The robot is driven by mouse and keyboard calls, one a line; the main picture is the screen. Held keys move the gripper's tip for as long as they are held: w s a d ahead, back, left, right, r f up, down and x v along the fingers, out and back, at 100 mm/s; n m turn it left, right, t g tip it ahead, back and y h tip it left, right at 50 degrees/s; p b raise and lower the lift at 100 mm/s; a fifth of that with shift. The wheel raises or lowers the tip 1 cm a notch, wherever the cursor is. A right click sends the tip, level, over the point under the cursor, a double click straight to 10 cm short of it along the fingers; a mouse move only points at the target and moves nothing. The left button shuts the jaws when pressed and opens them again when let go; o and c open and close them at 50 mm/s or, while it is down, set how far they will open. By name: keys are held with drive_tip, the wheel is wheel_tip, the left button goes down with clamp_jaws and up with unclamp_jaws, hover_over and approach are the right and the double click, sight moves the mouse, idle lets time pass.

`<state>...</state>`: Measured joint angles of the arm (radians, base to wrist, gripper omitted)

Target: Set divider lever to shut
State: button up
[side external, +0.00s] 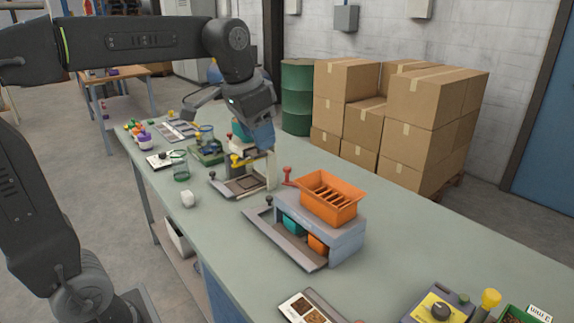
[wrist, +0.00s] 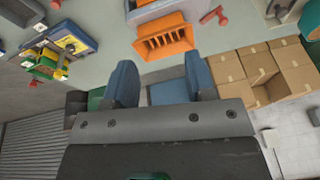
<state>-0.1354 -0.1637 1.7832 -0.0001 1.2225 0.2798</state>
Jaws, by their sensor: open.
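A red lever with a round knob (side external: 287,172) stands beside the orange slotted hopper (side external: 340,192), on the grey sack filler body (side external: 345,240). I take this for the divider lever; its set position cannot be told. In the wrist view a red lever (wrist: 215,15) shows right of the orange hopper (wrist: 166,43). My gripper (side external: 262,137) is above the bench, up and left of the red lever in the side view, and apart from it. In the wrist view my gripper (wrist: 160,83) has its blue fingers spread with nothing between them.
Teal and orange bins sit in the filler's lower front, with a grey tray (side external: 285,242) before them. A dark tray unit (side external: 240,187) with a yellow knob stands left of it. A yellow dial box (side external: 437,308) is front right. Stacked cartons (side external: 430,110) stand behind the bench.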

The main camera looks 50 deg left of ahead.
drive_tip(key=w+a+m+g, duration=0.1)
drive_tip(key=w+a, duration=0.3)
drive_tip(key=w, duration=0.2)
drive_tip(key=w+a+g, duration=0.1)
drive_tip(key=w+a, duration=0.3)
drive_tip(key=w, duration=0.3)
drive_tip(key=m+g, duration=0.1)
drive_tip(key=m, duration=0.1)
hover_over(287, 168)
wheel_tip(287, 168, down, 6)
wheel_tip(287, 168, down, 13)
drive_tip(key=shift+w+a+r, duration=0.1)
drive_tip(key=shift+a, duration=0.05)
drive_tip(key=shift+c, duration=0.3)
drive_tip(key=c, duration=0.9)
drive_tip(key=shift+o, duration=0.2)
